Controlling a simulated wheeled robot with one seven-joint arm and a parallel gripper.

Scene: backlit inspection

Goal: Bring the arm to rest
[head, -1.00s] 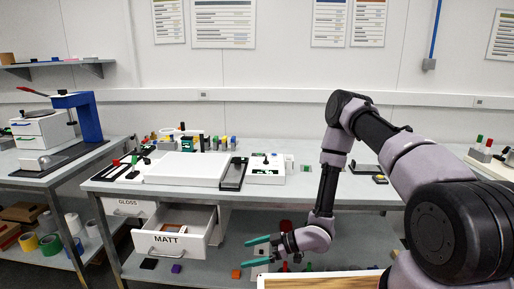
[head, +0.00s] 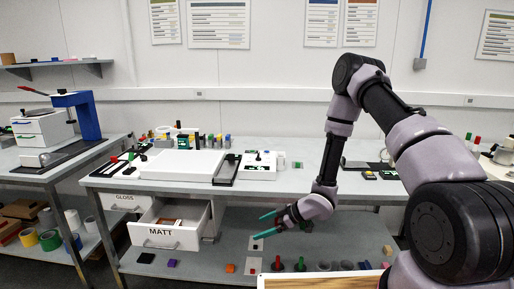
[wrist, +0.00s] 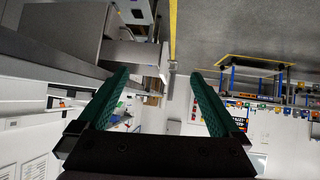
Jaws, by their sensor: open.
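My gripper (head: 266,226) has two teal fingers and shows in the head view in front of the bench, to the right of the open drawer. The fingers point left and stand apart with nothing between them. In the wrist view my gripper (wrist: 160,85) is open and empty, its fingers spread over a view of the room and floor. My arm reaches from the right side of the head view, bends high, and drops down to the gripper.
The drawer marked MATT (head: 168,228) stands pulled out below the bench top; the GLOSS drawer (head: 124,200) looks shut. A white panel (head: 183,164) lies on the bench. Several small blocks, including an orange one (head: 231,268), lie on the lower shelf.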

